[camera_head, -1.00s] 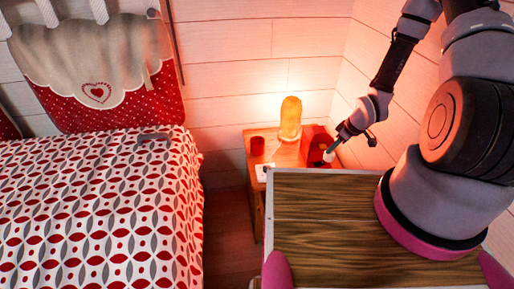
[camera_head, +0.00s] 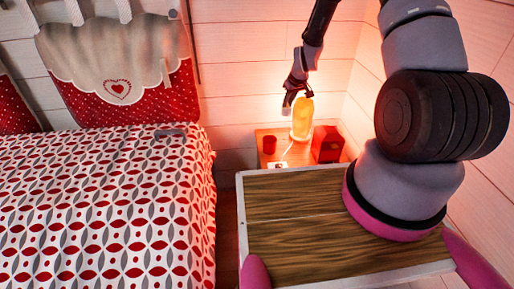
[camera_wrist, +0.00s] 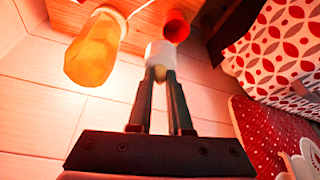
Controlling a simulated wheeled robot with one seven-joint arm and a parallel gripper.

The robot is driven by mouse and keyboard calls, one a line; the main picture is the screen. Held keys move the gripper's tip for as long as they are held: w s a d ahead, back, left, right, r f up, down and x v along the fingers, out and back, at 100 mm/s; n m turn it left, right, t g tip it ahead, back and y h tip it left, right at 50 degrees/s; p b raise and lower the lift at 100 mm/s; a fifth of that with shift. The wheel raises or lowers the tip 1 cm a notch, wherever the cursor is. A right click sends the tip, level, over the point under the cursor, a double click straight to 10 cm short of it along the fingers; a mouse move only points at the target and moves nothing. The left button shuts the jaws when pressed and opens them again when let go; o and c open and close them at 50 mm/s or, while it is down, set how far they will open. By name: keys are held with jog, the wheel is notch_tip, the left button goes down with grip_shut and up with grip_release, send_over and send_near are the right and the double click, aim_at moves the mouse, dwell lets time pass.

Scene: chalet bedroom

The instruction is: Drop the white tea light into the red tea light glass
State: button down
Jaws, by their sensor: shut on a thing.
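The red tea light glass (camera_head: 270,145) stands upright on the bedside table (camera_head: 266,134), left of the glowing lamp. In the wrist view the glass (camera_wrist: 176,26) shows its open mouth, just beyond my fingertips. My gripper (camera_head: 288,109) hangs above the table in front of the lamp, apart from the glass. In the wrist view its fingers (camera_wrist: 160,72) are shut on the white tea light (camera_wrist: 160,51), whose pale body shows at the tips. The tea light appears near the glass in that view, but I cannot tell the gap. In the head view it is too small to make out.
The lit orange lamp (camera_head: 302,120) stands close beside my gripper. A red box (camera_head: 327,145) is at the table's right, and a small white item (camera_head: 279,165) lies at its front. The patterned bed (camera_head: 100,210) is at left. Walls close in behind and at right.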

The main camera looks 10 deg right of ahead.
jog(key=w+a+f+n, duration=0.1)
jog(key=w+a+f, duration=0.1)
jog(key=f, duration=0.4)
jog(key=w+a+f+n, duration=0.1)
jog(key=w+a+f, duration=0.1)
jog(key=f, duration=0.5)
jog(key=shift+w+y, duration=0.4)
jog(key=c, duration=0.8)
grip_release()
jog(key=shift+o, duration=0.2)
jog(key=v, duration=1)
jog(key=shift+d+r, duration=0.1)
jog(key=shift+r, duration=0.25)
